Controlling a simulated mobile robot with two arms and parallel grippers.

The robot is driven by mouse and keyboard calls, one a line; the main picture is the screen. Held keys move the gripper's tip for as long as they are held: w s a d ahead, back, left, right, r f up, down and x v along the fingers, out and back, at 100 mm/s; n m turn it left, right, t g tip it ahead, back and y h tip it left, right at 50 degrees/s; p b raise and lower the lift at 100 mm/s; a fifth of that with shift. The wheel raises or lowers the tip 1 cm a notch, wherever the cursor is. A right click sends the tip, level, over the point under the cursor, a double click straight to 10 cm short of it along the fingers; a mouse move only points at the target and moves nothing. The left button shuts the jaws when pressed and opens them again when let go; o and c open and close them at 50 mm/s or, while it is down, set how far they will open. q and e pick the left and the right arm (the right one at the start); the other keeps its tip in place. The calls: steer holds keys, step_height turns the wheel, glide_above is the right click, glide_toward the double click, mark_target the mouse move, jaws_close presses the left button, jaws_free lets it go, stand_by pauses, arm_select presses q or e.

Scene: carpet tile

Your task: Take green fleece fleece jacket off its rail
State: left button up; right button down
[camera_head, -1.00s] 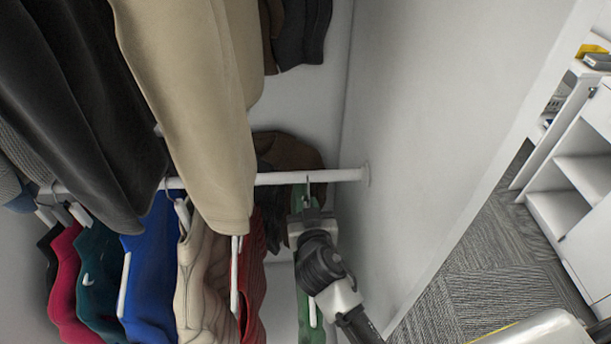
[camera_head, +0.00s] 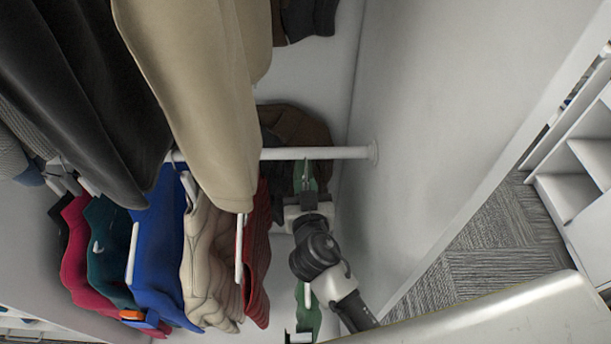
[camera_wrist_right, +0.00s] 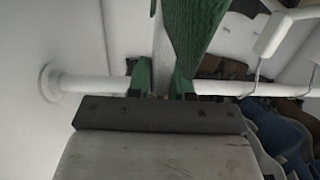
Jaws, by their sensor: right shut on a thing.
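The green fleece jacket (camera_head: 309,316) hangs at the right end of the row, mostly hidden behind my right arm. Its hanger hook shows just at the white rail (camera_head: 345,153); I cannot tell whether it still rests on it. My right gripper (camera_head: 306,199) is just below the rail, shut on the jacket at its hanger. In the right wrist view, green fabric (camera_wrist_right: 196,30) rises above the gripper (camera_wrist_right: 160,92), and the rail (camera_wrist_right: 95,85) runs across behind. The grip itself is partly hidden. My left gripper is not in view.
A red garment (camera_head: 257,255), a beige one (camera_head: 205,265) and a blue one (camera_head: 160,255) hang close on the left. Long beige (camera_head: 205,90) and black (camera_head: 80,90) garments hang above. The white side wall (camera_head: 440,110) is close on the right.

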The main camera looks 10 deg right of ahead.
steer(key=v, duration=0.1)
steer(key=b+v, duration=0.1)
steer(key=v, duration=0.1)
steer(key=f+b+v, duration=0.1)
steer(key=v, duration=0.1)
steer(key=shift+s+a+r, duration=0.1)
steer(key=shift+s+a, duration=0.1)
steer(key=shift+a, duration=0.05)
steer(key=shift+s+a+r, duration=0.1)
steer(key=shift+s, duration=0.35)
